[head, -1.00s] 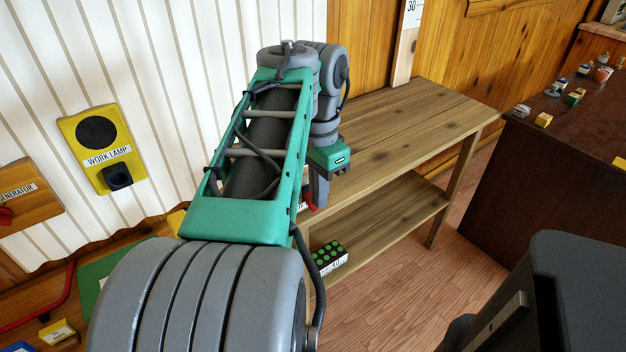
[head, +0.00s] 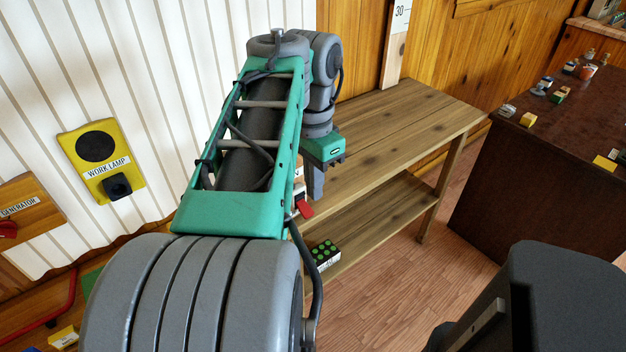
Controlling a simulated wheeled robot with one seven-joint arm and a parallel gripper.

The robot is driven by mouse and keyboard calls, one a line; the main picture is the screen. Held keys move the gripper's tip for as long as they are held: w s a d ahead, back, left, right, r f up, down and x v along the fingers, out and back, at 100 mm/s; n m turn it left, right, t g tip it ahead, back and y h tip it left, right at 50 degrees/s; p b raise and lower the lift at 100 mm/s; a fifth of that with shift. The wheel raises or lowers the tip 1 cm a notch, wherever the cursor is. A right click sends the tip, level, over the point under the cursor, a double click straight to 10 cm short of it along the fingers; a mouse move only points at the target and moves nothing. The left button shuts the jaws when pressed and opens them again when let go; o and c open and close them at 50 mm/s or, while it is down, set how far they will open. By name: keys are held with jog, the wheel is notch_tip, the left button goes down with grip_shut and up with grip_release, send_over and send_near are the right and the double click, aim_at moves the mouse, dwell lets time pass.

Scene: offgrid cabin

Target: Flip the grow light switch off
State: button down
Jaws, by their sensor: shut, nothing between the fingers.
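No label reading grow light is legible. A red lever-like piece (head: 304,209) shows just right of my green arm link, with a sliver of pale label above it. The arm hides the rest, so I cannot tell whether it is the grow light switch or which way it is set. My gripper (head: 316,190) points down, shut and empty, just above and right of the red piece. A small gap shows between them in the picture; depth is unclear.
A yellow WORK LAMP panel (head: 101,160) and a wooden GENERATOR panel (head: 28,212) are on the striped wall at left. A wooden shelf bench (head: 400,125) stands behind my gripper. A dark counter (head: 540,180) with small items is at right. Floor between is clear.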

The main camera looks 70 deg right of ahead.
jog(key=s+a+r+p, duration=0.2)
jog(key=r+p, duration=0.3)
jog(key=r, duration=0.3)
jog(key=shift+s+p, duration=0.35)
jog(key=shift+s, duration=0.15)
